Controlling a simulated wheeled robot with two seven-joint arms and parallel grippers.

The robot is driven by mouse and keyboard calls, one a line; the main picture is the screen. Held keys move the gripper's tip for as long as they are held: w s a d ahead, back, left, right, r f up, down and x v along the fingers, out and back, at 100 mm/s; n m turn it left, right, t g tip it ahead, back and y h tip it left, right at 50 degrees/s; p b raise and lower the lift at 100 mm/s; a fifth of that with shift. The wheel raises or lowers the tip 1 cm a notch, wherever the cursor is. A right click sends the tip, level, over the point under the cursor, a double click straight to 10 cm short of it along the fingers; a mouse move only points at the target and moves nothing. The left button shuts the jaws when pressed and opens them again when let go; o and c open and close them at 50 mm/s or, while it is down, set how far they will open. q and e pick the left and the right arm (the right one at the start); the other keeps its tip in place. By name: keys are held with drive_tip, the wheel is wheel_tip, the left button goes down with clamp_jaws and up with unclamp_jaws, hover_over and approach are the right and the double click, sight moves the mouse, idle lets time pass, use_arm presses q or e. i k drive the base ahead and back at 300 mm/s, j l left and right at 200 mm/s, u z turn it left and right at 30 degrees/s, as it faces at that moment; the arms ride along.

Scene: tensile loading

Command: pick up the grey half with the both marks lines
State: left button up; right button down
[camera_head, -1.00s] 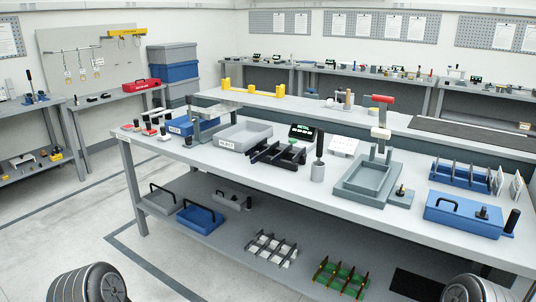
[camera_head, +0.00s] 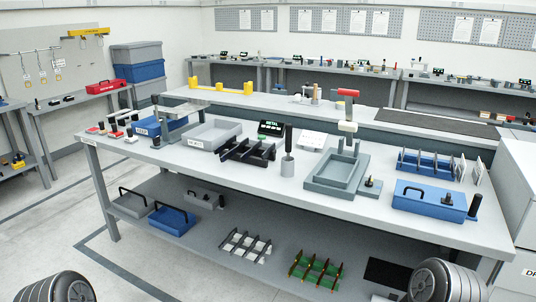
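I cannot make out a grey half with marked lines anywhere in the head view; any such piece is too small or hidden. A grey open tray (camera_head: 221,127) sits on the near bench, left of centre. A grey deep tray fixture (camera_head: 318,184) stands right of centre, with a post topped by a red handle (camera_head: 347,92) at its back. A black slotted rack (camera_head: 262,160) lies between them. Neither of my grippers is in view; only rounded dark parts of my own arms show at the bottom corners.
The lower shelf holds a green rack (camera_head: 313,271) and a blue bin (camera_head: 170,222).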

sight(240, 146)
drive_tip(key=i+j+z, duration=0.1)
drive_tip(key=z, duration=0.6)
drive_tip(key=i+j+z, duration=0.25)
drive_tip(key=j, duration=0.15)
drive_tip(key=j+z, duration=0.2)
drive_tip(key=j, duration=0.25)
drive_tip(key=i+j+z, duration=0.1)
drive_tip(key=j+z, duration=0.15)
drive_tip(key=j, duration=0.2)
drive_tip(key=j+z, duration=0.2)
drive_tip(key=j, duration=0.25)
drive_tip(key=i+j, duration=0.1)
drive_tip(key=j, duration=0.7)
drive_tip(key=i+j, duration=0.1)
drive_tip(key=j, duration=0.65)
